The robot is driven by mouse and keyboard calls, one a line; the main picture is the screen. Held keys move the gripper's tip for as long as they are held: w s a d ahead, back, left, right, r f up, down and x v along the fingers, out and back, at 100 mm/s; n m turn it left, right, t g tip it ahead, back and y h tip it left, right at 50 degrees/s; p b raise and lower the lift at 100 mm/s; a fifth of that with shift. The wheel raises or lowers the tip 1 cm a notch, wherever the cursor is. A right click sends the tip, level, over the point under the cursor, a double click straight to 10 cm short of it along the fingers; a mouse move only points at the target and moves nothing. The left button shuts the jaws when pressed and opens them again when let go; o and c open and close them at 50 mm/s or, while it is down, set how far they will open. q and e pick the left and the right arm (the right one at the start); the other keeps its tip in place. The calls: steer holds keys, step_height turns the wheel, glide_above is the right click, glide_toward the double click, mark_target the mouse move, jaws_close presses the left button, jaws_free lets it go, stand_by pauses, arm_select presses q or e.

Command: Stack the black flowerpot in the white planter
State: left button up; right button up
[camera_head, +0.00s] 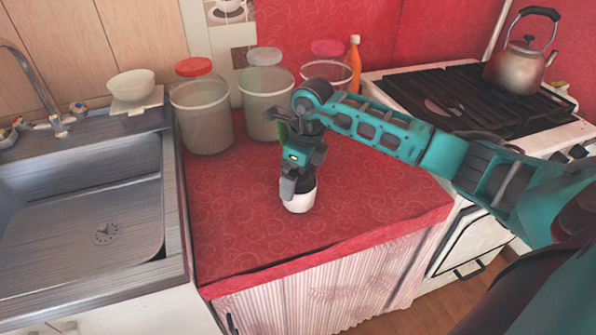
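The white planter (299,203) stands upright on the red counter, near its middle. My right gripper (294,187) points down right over the planter, its fingers at the planter's rim. A dark shape (308,184) at the planter's mouth looks like the black flowerpot, mostly hidden by my gripper. I cannot tell how deep it sits in the planter, or whether my fingers are closed on it. A bit of green (283,131) shows behind my wrist. My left gripper is out of view.
Several clear jars stand along the back, including a red-lidded one (203,115), beside an orange bottle (354,62). A metal sink (85,215) is on the left. A stove (440,105) with a kettle (519,68) is on the right. The counter's front left is clear.

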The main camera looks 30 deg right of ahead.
steer(key=shift+r+p, duration=0.45)
steer(key=shift+r, duration=0.25)
step_height(320, 180, up, 12)
steer(key=s+d, duration=0.1)
steer(key=shift+s, duration=0.2)
